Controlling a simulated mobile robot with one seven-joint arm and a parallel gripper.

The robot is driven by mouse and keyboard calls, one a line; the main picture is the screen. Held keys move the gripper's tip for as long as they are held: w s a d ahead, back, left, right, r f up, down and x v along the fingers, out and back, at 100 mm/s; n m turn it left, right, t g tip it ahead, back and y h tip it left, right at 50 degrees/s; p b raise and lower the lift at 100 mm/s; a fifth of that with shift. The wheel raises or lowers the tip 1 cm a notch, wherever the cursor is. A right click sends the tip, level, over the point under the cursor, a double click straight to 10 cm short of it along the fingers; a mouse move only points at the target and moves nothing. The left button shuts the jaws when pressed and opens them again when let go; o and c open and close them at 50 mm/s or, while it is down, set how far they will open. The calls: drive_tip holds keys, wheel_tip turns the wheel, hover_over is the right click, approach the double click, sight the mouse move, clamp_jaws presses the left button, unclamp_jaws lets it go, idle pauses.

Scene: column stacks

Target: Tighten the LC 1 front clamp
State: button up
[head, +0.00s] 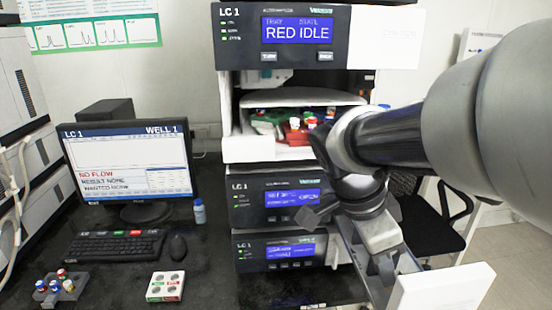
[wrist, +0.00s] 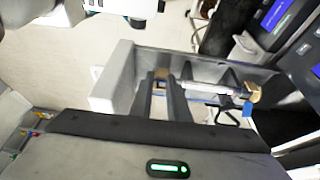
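The LC 1 stack (head: 283,120) stands at the centre of the head view. A long open drawer (head: 358,252) with a white front panel (head: 445,288) sticks out at its lower right. In the wrist view, the drawer's white front (wrist: 115,80) is at left. A silver column (wrist: 210,90) lies along the drawer, with a brass end (wrist: 253,92) on the right. A brass-brown piece (wrist: 160,73) shows between the fingertips. My gripper (wrist: 161,82) reaches into the drawer near the front, fingers apart around that piece. I cannot tell whether they touch it. The front clamp is not clearly distinguishable.
A black clamp-like part (wrist: 228,106) and a blue tag (wrist: 247,109) sit farther along the drawer. The LC 1 monitor (head: 130,165) reads NO FLOW. A vial tray (head: 300,130) is in the upper unit. A black chair (head: 430,215) stands behind the drawer.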

clamp_jaws()
drive_tip(key=shift+d+r, duration=0.1)
drive_tip(key=y+p, duration=0.1)
drive_tip(key=d+r+y+p, duration=0.1)
drive_tip(key=y+p, duration=0.1)
drive_tip(key=shift+d+r+p, duration=0.1)
drive_tip(key=shift+d+p, duration=0.2)
drive_tip(key=d+y+p, duration=0.1)
drive_tip(key=y, duration=0.2)
drive_tip(key=d+y+p, duration=0.2)
drive_tip(key=y, duration=0.1)
drive_tip(key=d+f+y+p, duration=0.1)
drive_tip(key=d+y+p, duration=0.1)
drive_tip(key=y, duration=0.2)
drive_tip(key=shift+w+d+g, duration=0.1)
drive_tip(key=shift+g, duration=0.2)
drive_tip(key=y, duration=0.1)
drive_tip(key=d+y+p, duration=0.1)
drive_tip(key=shift+f+y, duration=0.3)
drive_tip(key=shift+f, duration=0.1)
drive_tip(key=shift+d+f+y, duration=0.4)
drive_tip(key=shift+f+y, duration=0.1)
drive_tip(key=shift+y, duration=0.7)
